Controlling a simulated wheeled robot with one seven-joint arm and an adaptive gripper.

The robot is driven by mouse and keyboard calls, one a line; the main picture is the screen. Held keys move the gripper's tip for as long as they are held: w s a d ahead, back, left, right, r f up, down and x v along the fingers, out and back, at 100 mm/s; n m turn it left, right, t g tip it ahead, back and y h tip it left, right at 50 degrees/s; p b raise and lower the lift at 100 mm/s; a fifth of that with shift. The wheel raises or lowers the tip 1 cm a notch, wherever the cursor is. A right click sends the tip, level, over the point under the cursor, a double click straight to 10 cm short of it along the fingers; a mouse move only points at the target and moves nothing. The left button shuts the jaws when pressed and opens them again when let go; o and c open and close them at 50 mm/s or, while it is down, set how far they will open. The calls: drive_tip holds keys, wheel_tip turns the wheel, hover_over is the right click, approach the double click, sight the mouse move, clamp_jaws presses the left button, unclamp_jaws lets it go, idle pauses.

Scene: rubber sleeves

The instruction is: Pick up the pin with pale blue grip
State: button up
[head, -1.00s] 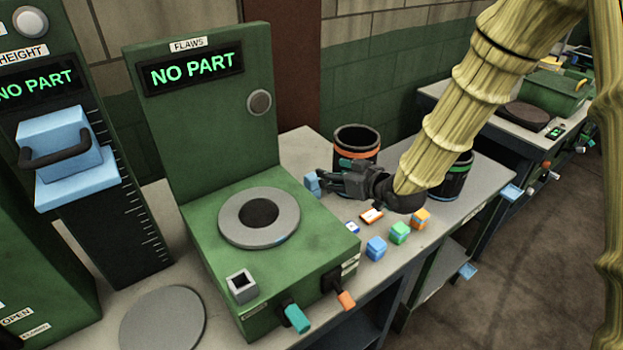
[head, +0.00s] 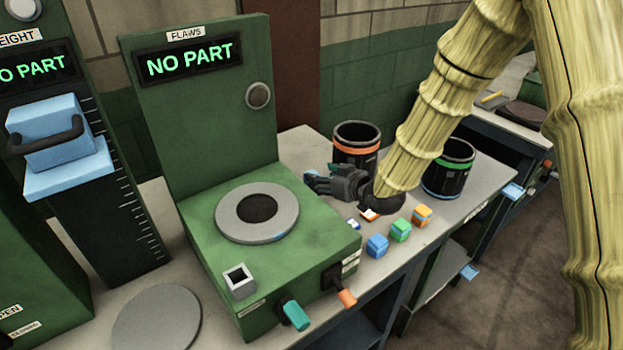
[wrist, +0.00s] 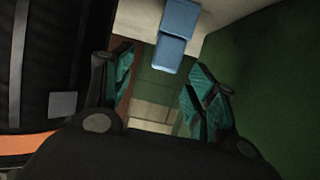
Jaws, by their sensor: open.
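A pale blue two-part block (wrist: 176,38), which looks like the pin's grip, lies ahead of my gripper in the wrist view, near the far end of the space between the fingers. My gripper (wrist: 158,92) is open, with a teal-padded finger on each side and nothing held. In the head view my gripper (head: 312,184) is low over the bench, between the green flaws machine and the orange-banded bin, and mostly covers that block. Any metal shaft of the pin is hidden. Another blue block (head: 377,246) stands at the bench's front edge.
The flaws machine (head: 225,130) stands close left of my gripper. An orange-banded black bin (head: 357,143) is right behind it, and a green-banded bin (head: 448,168) is to the right. Green (head: 400,231) and orange (head: 422,214) blocks line the front edge.

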drive_tip(key=shift+a+p+x, duration=0.15)
drive_tip(key=shift+p+x, duration=0.35)
drive_tip(key=shift+x, duration=0.55)
drive_tip(key=shift+a+p+x, duration=0.15)
drive_tip(key=shift+p+x, duration=0.3)
drive_tip(key=shift+x, duration=0.65)
drive_tip(key=shift+w+a+f, duration=0.3)
drive_tip(key=shift+a, duration=0.05)
drive_tip(key=c, duration=1.1)
